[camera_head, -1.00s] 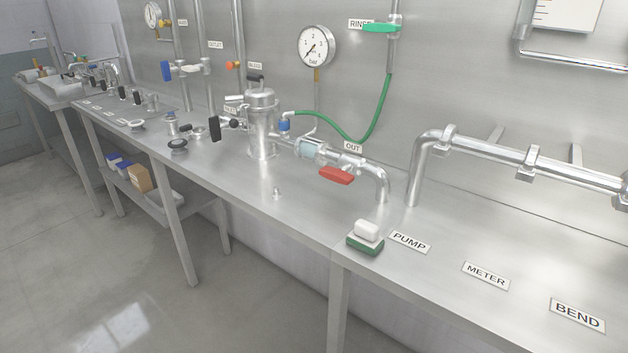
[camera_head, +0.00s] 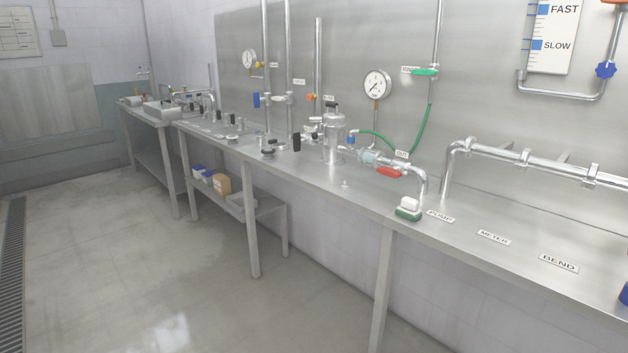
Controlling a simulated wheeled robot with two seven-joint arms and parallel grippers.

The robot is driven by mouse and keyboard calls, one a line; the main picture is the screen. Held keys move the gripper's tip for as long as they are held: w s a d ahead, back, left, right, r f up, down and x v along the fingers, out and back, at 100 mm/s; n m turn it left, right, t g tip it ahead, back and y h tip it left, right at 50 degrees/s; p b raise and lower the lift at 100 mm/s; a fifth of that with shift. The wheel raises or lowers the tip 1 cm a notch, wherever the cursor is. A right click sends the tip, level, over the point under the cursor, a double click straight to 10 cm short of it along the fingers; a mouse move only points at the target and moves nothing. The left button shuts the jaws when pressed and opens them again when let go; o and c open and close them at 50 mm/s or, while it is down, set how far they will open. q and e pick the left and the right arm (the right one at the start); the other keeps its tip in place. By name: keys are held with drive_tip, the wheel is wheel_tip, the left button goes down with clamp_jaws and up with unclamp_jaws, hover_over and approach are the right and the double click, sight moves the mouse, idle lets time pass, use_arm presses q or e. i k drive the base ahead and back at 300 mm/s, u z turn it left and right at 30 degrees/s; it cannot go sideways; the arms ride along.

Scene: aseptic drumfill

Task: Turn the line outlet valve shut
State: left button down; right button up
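A red valve handle (camera_head: 389,172) sits on the steel pipe beside the OUT label (camera_head: 402,154), which I take to mark the line outlet valve. The handle lies along the pipe, between a clear sight-glass section (camera_head: 369,158) and the downward pipe bend (camera_head: 421,180). A steel filter housing (camera_head: 334,138) stands to its left on the bench. Neither of my grippers is in view.
The long steel bench (camera_head: 480,260) runs from far left to front right. A green hose (camera_head: 425,125) hangs behind. The floor (camera_head: 130,270) in front is clear.

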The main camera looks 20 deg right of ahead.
sight(391, 171)
drive_tip(key=u, duration=0.45)
drive_tip(key=i, duration=1.3)
drive_tip(key=z, duration=0.35)
drive_tip(key=i, duration=1.4)
drive_tip(key=z, duration=1.15)
